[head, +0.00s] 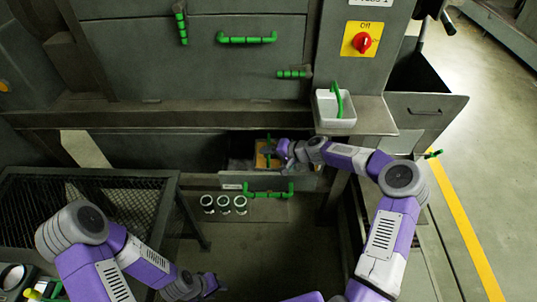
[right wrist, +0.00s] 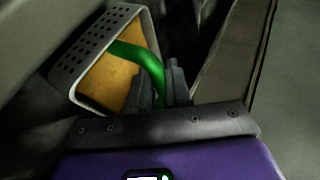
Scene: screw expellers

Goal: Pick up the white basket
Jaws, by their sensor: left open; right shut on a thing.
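A pale, perforated basket (right wrist: 68,78) with orange-yellow contents (right wrist: 106,80) and a green handle (right wrist: 140,52) fills the upper left of the right wrist view, tilted in the picture. In the head view this basket (head: 262,161) is at the open lower drawer, partly hidden by my right gripper (head: 281,150). My right gripper, also in the right wrist view (right wrist: 158,84), is shut on the green handle. A second white basket (head: 336,126) with a green handle stands on the ledge at the right. My left gripper (head: 216,287) is open and empty, low over the floor.
The open drawer (head: 308,181) has a green front handle (head: 268,192). Several white-rimmed cylinders (head: 224,204) stand left of it. A mesh-topped table (head: 120,178) stands at left. A grey bin (head: 425,108) is at right. Floor in the lower middle is clear.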

